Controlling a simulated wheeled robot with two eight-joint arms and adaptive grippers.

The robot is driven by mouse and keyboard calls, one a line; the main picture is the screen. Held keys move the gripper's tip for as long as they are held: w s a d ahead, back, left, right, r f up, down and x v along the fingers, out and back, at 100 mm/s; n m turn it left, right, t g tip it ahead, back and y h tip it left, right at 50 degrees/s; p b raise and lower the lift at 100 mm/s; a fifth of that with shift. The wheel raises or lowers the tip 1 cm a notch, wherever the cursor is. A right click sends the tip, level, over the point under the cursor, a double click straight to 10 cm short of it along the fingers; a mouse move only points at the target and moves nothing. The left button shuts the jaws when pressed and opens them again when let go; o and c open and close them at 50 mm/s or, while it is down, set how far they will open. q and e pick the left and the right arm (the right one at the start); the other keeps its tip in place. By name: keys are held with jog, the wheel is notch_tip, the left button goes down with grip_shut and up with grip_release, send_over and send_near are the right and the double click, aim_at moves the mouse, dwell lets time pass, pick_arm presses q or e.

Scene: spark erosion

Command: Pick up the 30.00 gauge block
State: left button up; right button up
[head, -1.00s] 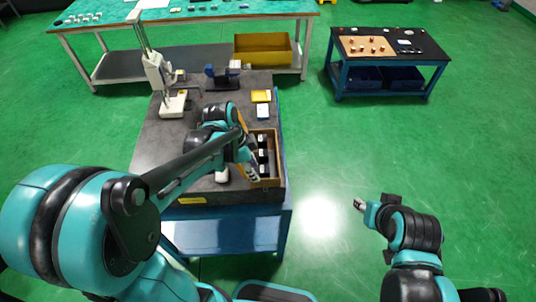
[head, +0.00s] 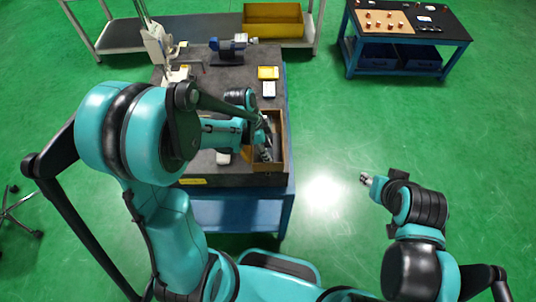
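A wooden box (head: 281,152) lies at the right edge of the dark-topped bench (head: 222,84). Small pale pieces inside it are mostly covered by my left arm, and I cannot tell which one is the 30.00 gauge block. My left gripper (head: 266,142) is over the box, with its fingers down at or inside it. The fingertips are too small and covered to show whether it is open or shut. My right gripper (head: 367,179) is over the bare floor right of the bench, far from the box. Its finger state is too small to tell.
A yellow case (head: 268,72) and a small pale case (head: 269,89) lie behind the box. A blue vise-like device (head: 231,44) and a white stand (head: 157,45) are at the back. A white object (head: 223,158) lies left of the box. Green floor is free at right.

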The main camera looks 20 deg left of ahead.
pick_arm(q)
grip_shut()
jog(key=shift+r, duration=0.15)
